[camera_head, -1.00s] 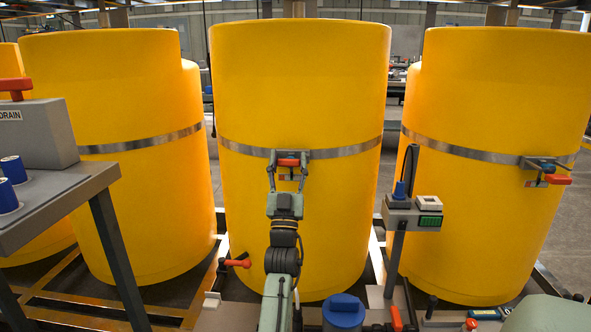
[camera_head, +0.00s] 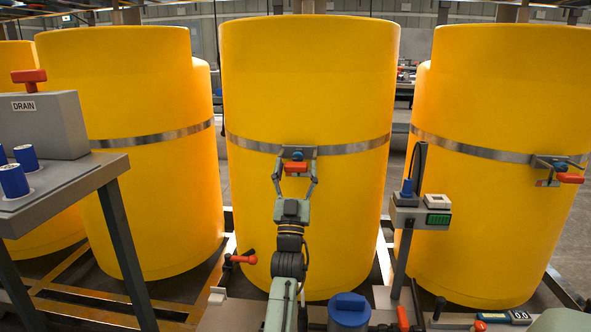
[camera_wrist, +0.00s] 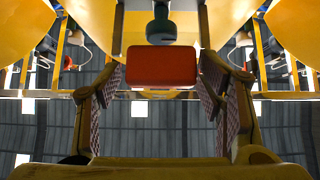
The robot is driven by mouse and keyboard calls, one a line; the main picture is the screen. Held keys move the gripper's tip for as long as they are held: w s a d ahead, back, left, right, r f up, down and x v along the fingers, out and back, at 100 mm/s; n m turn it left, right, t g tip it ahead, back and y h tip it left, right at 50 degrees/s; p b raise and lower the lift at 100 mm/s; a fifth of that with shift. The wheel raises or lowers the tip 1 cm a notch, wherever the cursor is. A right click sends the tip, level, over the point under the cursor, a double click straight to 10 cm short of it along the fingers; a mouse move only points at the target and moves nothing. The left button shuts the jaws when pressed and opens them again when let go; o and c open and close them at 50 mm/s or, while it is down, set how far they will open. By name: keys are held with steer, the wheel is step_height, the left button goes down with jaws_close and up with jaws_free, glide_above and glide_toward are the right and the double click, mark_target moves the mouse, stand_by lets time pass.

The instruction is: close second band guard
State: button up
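The middle yellow tank (camera_head: 308,90) carries a metal band (camera_head: 350,148) with a latch bracket at its front. A red handle (camera_head: 295,167) hangs at the bracket, with a blue part (camera_head: 297,155) just above it. My gripper (camera_head: 295,182) reaches up from below, one finger on each side of the handle. In the wrist view the red handle (camera_wrist: 162,66) sits between the padded fingers (camera_wrist: 160,92), with a visible gap on both sides. My gripper is open. A dark rounded knob (camera_wrist: 160,28) shows above the handle. The handle hides what lies behind it.
The right tank (camera_head: 505,90) has a similar band latch with a red handle (camera_head: 571,178). A post with a small control box (camera_head: 420,215) stands right of my arm. A grey DRAIN stand (camera_head: 42,125) is at left. A blue-capped container (camera_head: 348,308) is low in front.

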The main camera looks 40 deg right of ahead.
steer(key=shift+o, duration=0.5)
steer(key=shift+r, duration=0.15)
steer(key=shift+r+t, duration=0.2)
steer(key=shift+t, duration=0.1)
step_height(320, 180, up, 10)
steer(key=shift+f, duration=0.25)
